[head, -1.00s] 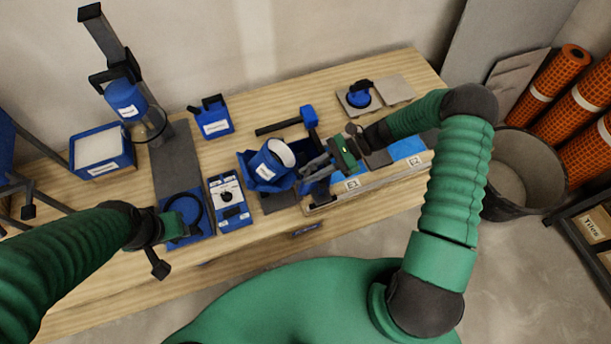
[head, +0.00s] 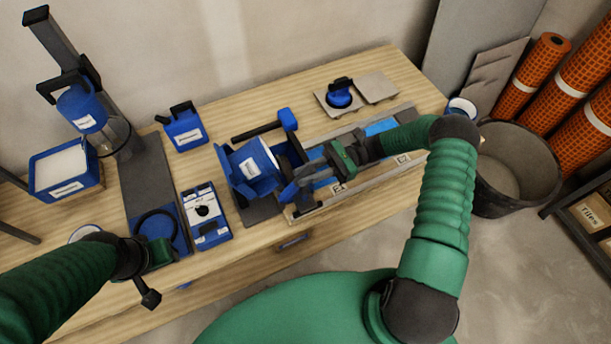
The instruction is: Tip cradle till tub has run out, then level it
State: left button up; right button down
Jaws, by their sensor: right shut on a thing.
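The blue tub (head: 253,160) with a white label and pale rim sits in the blue cradle (head: 236,184) mid-bench. The tub is tilted, its mouth turned to the right; I cannot see whether anything is left inside. My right gripper (head: 303,188) is at the cradle's right side, shut on what looks like the cradle's handle; its fingers partly hide the contact. The blue strip and pale rails of the tile bed (head: 381,127) lie to the right, partly under my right arm. My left gripper (head: 160,270) is over the bench's front left; its jaw state is unclear.
A blue device with a dial (head: 206,215) stands left of the cradle. Behind are a labelled blue box (head: 185,128), a white-filled tray (head: 66,170) and a tall dispenser stand (head: 70,60). A black bucket (head: 515,172) stands on the floor right.

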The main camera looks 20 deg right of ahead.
pick_arm(q)
jog(key=shift+f+b, duration=0.35)
jog(key=shift+f, duration=0.25)
pick_arm(e)
jog(key=shift+f, duration=0.4)
jog(key=shift+d+y, duration=0.1)
jog(key=shift+y, duration=0.2)
jog(key=c, duration=1.6)
grip_release()
jog(key=shift+o, duration=1.1)
jog(key=shift+d, duration=0.1)
pick_arm(q)
jog(key=shift+w+d, duration=0.1)
jog(key=shift+d, duration=0.3)
pick_arm(e)
jog(key=shift+o, duration=0.5)
jog(key=shift+d+r, duration=0.1)
jog(key=shift+d, duration=0.1)
